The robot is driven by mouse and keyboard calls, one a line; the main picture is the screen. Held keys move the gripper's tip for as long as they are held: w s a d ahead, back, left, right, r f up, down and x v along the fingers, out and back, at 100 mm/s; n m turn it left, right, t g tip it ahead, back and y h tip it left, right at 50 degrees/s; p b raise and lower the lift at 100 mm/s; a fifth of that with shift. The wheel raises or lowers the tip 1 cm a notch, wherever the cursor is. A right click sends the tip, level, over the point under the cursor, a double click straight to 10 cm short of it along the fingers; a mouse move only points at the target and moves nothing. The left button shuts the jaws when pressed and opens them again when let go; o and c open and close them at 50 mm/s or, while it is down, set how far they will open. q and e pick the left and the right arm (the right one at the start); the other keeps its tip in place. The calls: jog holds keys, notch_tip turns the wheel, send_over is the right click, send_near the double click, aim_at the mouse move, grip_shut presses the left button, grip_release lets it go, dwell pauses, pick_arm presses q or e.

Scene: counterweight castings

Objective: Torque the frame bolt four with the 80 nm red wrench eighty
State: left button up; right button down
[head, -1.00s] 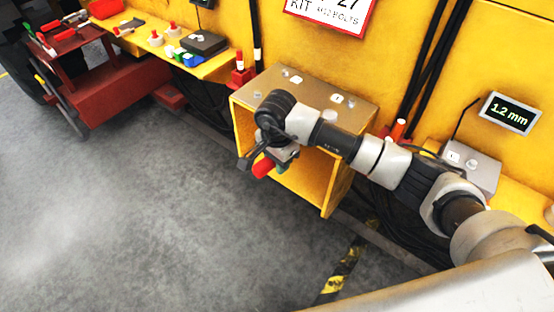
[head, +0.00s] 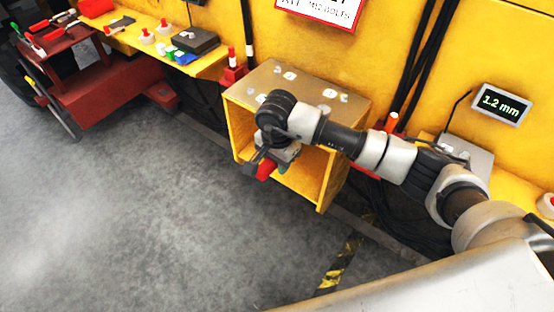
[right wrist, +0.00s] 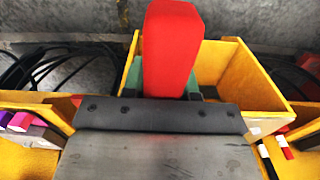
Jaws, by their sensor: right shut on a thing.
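My right gripper (head: 272,158) is shut on the red wrench (head: 265,171), in front of the open yellow box-shaped frame (head: 240,130). In the right wrist view the red handle (right wrist: 170,50) stands up large beyond the dark gripper housing. The wrench's head is hidden, and I cannot tell whether it touches anything. Small bolts and white tags (head: 289,75) are spread over the frame's top plate. Their numbers are too small to read, so I cannot tell which is bolt four. Part of the top is hidden behind my right arm. My left gripper is not in view.
A yellow shelf (head: 212,66) at the upper left carries red-and-white pieces and a dark case (head: 196,41). A red cart (head: 100,90) stands at the far left. A display (head: 501,104) reads 1.2 mm. Black cables lie beside the frame.

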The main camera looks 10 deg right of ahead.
jog(key=shift+s+d, duration=0.2)
jog(key=shift+d, duration=0.05)
jog(key=shift+s+d+n, duration=0.45)
jog(key=shift+s+n, duration=0.05)
jog(key=shift+n, duration=0.1)
jog(key=shift+s, duration=0.1)
dwell(0.6)
jog(key=shift+r, duration=1.7)
dwell(1.5)
